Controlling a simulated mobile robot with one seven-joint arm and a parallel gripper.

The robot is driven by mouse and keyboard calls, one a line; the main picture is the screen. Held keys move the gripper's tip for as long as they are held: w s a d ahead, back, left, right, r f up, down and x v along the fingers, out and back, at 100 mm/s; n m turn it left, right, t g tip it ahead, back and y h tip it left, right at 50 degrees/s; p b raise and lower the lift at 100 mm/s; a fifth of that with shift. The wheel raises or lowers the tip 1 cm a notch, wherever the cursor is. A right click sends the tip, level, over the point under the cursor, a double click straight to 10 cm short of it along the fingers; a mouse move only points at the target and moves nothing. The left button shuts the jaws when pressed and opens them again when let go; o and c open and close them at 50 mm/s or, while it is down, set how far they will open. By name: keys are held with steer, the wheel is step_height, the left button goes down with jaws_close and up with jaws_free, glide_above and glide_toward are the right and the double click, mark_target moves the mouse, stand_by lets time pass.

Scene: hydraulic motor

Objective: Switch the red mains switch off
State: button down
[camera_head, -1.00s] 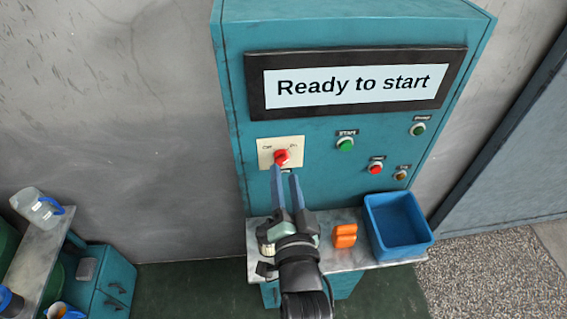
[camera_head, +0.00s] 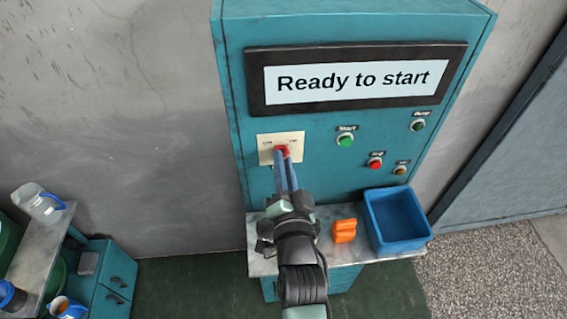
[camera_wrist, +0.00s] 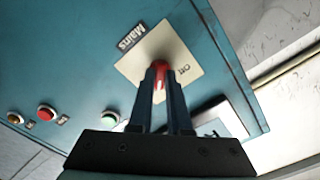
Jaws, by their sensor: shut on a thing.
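The red mains switch (camera_head: 283,150) sits on a cream plate (camera_head: 265,155) on the front of the teal cabinet. My gripper (camera_head: 285,165) reaches up to it and is shut on the switch. In the wrist view the red switch (camera_wrist: 160,80) shows between the two fingertips of my gripper (camera_wrist: 161,75). The plate in that view carries the label "Mains" and a mark "Off". The fingers hide part of the switch, so I cannot tell its exact setting. The display (camera_head: 352,82) on the cabinet reads "Ready to start".
Right of the switch are a green button (camera_head: 345,140), a red button (camera_head: 375,162) and others. Below, a blue bin (camera_head: 397,222) and an orange object (camera_head: 344,230) are on the ledge.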

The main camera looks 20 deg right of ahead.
steer(key=shift+n, duration=0.3)
steer(key=n+b, duration=0.7)
steer(key=n, duration=1)
stand_by(0.3)
steer(key=shift+n, duration=0.3)
stand_by(0.3)
steer(key=c, duration=0.9)
jaws_free()
steer(key=shift+o, duration=0.2)
